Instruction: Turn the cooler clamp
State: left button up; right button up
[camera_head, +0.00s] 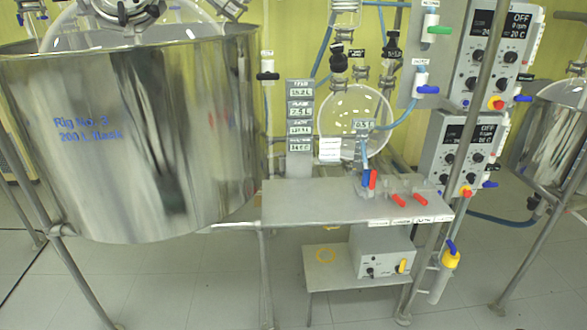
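No part is clearly readable as the cooler clamp, as the small labels are too blurred. Dark clamp-like fittings (338,58) sit on the glass necks above a round flask (353,122). Several coloured valve handles are in view: a black one (267,76) on a thin pipe, a green one (438,30) and a blue one (427,89) at the upper right. A red lever (372,180) stands upright on the grey bench, and two more red levers (398,200) (420,199) lie tilted near its front edge. Neither of my grippers is in view.
A large steel vessel (130,140) fills the left. The grey bench (310,205) is mostly bare on its left. Control boxes (497,55) (462,150) hang at the right, with metal posts in front. A lower shelf holds a white box (383,255). Front floor is clear.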

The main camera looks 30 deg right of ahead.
aim_at(371, 188)
jog(key=l+u, duration=0.7)
jog(key=k+l+u, duration=0.3)
jog(key=l, duration=0.15)
jog(key=l+u, duration=0.35)
jog(key=k+l+u, duration=0.2)
jog(key=u, duration=0.15)
jog(key=k+l+u, duration=0.35)
jog(key=i+l, duration=0.05)
jog(key=i, duration=0.05)
